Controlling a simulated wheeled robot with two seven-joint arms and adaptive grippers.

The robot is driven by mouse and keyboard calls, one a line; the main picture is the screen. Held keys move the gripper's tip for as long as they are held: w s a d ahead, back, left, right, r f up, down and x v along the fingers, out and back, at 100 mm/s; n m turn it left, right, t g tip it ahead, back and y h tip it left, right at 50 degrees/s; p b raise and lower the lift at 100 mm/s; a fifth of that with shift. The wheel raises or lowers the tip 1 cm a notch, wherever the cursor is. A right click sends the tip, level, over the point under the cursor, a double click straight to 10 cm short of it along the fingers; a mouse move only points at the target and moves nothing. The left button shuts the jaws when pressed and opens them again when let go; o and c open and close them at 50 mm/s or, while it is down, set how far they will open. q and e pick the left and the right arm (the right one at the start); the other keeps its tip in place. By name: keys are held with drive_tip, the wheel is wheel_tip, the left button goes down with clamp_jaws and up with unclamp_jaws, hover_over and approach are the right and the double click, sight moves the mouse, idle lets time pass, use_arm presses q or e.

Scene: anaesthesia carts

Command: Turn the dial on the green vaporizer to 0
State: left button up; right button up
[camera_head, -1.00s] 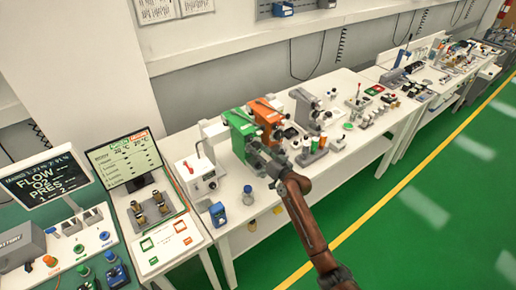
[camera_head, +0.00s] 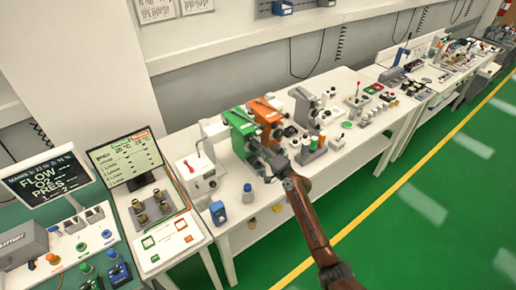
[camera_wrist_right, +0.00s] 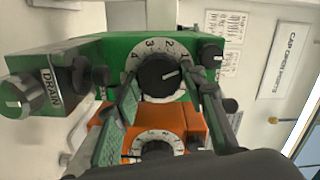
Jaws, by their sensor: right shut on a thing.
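The green vaporizer (camera_head: 240,127) stands on the white bench, left of the orange one. In the right wrist view, its green body (camera_wrist_right: 108,47) carries a black dial knob (camera_wrist_right: 158,74) on a white numbered ring. The knob's white mark points right, just below the 1. My right gripper (camera_wrist_right: 163,80) has one finger on each side of the knob and is shut on it. In the head view, my right gripper (camera_head: 259,150) is at the front of the green vaporizer, and the dial is hidden there. My left gripper is not in view.
The orange vaporizer (camera_head: 265,113) stands close beside the green one; its dial (camera_wrist_right: 158,143) shows below in the wrist view. A grey vaporizer (camera_head: 305,105) is further right. A DRAIN knob (camera_wrist_right: 32,95) sits left of the dial. A blue device (camera_head: 218,212) stands near the bench's front edge.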

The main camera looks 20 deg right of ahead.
drive_tip(key=shift+d+m, duration=0.1)
drive_tip(key=shift+m, duration=1.4)
drive_tip(key=o, duration=1.2)
drive_tip(key=shift+c, duration=0.2)
drive_tip(key=v, duration=1.2)
drive_tip(key=shift+f, duration=0.15)
drive_tip(key=shift+f, duration=0.1)
